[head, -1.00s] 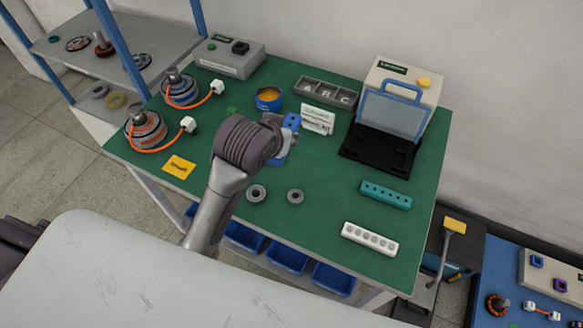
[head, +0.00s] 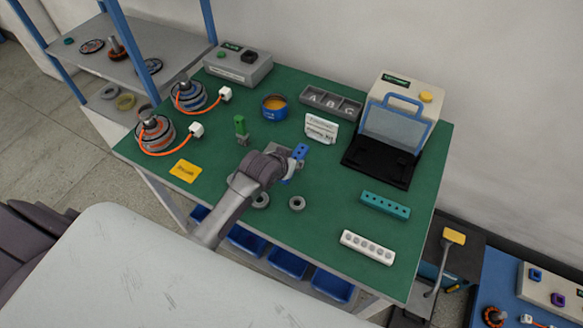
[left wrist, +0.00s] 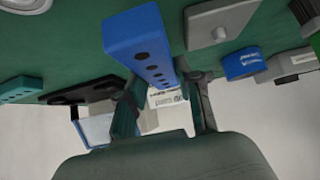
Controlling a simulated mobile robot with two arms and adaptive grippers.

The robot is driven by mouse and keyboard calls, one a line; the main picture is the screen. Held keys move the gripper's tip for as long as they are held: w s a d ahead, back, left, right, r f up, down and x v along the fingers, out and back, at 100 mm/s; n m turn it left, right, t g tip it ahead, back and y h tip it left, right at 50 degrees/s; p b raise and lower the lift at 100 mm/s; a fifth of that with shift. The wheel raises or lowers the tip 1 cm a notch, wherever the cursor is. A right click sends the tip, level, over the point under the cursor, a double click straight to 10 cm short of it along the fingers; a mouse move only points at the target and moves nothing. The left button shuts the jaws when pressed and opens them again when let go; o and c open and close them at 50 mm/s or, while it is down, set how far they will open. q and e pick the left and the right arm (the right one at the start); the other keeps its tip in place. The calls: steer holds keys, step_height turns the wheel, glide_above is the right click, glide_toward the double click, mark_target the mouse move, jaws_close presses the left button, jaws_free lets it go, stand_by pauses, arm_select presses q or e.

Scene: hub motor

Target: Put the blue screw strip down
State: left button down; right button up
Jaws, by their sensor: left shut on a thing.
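My left gripper (head: 288,160) is over the middle of the green table. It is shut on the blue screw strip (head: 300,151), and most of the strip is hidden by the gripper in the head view. In the left wrist view the blue strip (left wrist: 142,42) shows a row of dark holes and runs between the two fingers of the left gripper (left wrist: 165,105). I cannot tell whether the strip touches the table. My right gripper is in neither view.
A white card stand (head: 321,128) and blue tin (head: 274,107) stand behind the gripper. A green upright part (head: 241,128) is left of it. Two grey rings (head: 297,203) lie close in front. The teal strip (head: 385,205) and white strip (head: 367,247) lie right, with free table between.

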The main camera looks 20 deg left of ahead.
arm_select(q)
steer(key=shift+f, duration=2)
steer(key=shift+f, duration=0.1)
steer(key=c, duration=1.1)
jaws_free()
steer(key=shift+o, duration=0.2)
